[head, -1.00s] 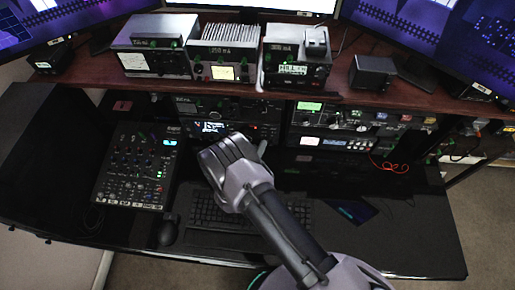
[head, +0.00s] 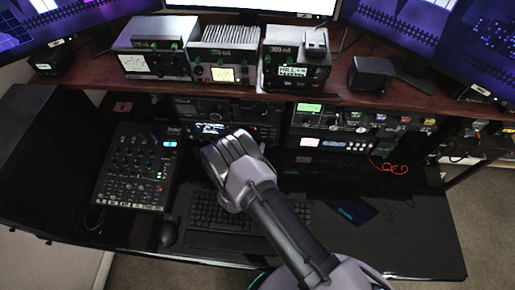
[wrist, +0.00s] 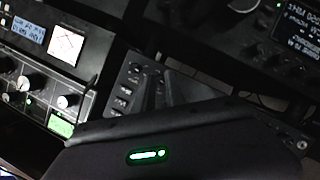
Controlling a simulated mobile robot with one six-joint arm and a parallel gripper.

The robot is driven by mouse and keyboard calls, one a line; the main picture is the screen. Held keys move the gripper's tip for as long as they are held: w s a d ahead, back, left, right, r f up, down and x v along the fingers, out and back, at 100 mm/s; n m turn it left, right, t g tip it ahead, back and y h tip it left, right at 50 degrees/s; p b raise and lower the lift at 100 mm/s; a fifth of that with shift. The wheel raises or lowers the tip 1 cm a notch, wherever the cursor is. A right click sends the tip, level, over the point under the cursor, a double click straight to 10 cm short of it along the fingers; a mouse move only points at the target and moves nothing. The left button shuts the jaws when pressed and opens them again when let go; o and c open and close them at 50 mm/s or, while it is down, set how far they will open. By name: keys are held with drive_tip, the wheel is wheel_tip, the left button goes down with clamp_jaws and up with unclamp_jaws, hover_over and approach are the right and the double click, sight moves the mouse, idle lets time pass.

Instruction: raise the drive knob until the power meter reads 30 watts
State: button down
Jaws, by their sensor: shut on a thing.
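My gripper (head: 226,142) is in front of the black radio (head: 262,108) under the shelf, with its back to the head camera. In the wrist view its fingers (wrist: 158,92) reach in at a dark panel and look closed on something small. The fingers hide it, so I take it to be the drive knob but cannot see its pointer. On the shelf stand a wide dial meter (head: 138,63), a smaller yellow-faced meter (head: 222,75) and a box with a lit display (head: 293,71). I cannot tell which is the power meter, and no watt reading is legible.
A mixer panel (head: 137,168) lies left of my gripper, a keyboard (head: 215,212) below it, and a mouse (head: 168,230) beside the keyboard. More stacked units (head: 340,118) with red cables stand to the right. The right desk top is mostly clear.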

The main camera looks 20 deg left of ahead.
drive_tip(key=m+g+y, duration=0.1)
drive_tip(key=m, duration=0.2)
drive_tip(key=shift+d+r+y, duration=0.1)
drive_tip(key=shift+d+y, duration=0.05)
drive_tip(key=shift+y, duration=0.25)
drive_tip(key=shift+m+y, duration=0.8)
drive_tip(key=shift+m, duration=0.3)
drive_tip(key=c, duration=1.4)
unclamp_jaws()
drive_tip(key=shift+d, duration=0.1)
drive_tip(key=p+v, duration=0.1)
drive_tip(key=v, duration=0.7)
drive_tip(key=p+v, duration=0.1)
drive_tip(key=v, duration=0.8)
drive_tip(key=shift+d+r+p, duration=0.2)
drive_tip(key=shift+r+p, duration=0.1)
drive_tip(key=shift+p, duration=0.05)
